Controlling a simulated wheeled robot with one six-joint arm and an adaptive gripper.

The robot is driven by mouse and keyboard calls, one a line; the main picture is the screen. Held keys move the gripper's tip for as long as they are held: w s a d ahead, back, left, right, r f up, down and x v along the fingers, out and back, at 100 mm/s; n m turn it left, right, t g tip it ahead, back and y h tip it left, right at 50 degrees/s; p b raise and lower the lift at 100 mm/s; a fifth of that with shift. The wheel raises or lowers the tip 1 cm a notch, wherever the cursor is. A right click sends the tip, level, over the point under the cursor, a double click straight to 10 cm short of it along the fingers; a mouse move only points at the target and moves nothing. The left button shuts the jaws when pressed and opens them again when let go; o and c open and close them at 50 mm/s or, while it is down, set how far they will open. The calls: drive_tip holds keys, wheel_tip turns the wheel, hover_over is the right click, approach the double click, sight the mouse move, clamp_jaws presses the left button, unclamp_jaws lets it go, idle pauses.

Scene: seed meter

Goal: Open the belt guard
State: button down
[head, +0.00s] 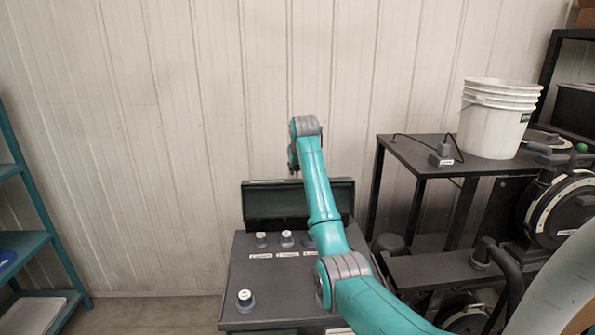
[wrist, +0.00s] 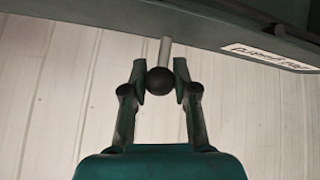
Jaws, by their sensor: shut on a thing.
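In the wrist view, my gripper (wrist: 160,72) is shut on a round black knob (wrist: 160,82). The knob sits at the end of a short pale rod (wrist: 165,50), which meets a dark green panel edge (wrist: 100,12). This panel appears to be the belt guard; it carries a white label (wrist: 270,58), upside down and hard to read. In the head view, a dark green guard-like box (head: 275,205) stands behind the dark console, partly covered by my arm. My gripper and the knob are hidden there, so how far the guard is open cannot be told.
The dark console top (head: 265,290) bears several labelled knobs. A black table (head: 405,152) to the right holds white buckets (head: 493,125) and a small corded grey box (head: 441,155). Black machinery fills the right side. Teal shelves (head: 25,240) stand left, with clear floor between.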

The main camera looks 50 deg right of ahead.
idle(0.3)
drive_tip(key=c, duration=0.9)
unclamp_jaws()
drive_tip(key=shift+a, duration=0.1)
drive_tip(key=v, duration=1.2)
drive_tip(key=shift+s, duration=0.1)
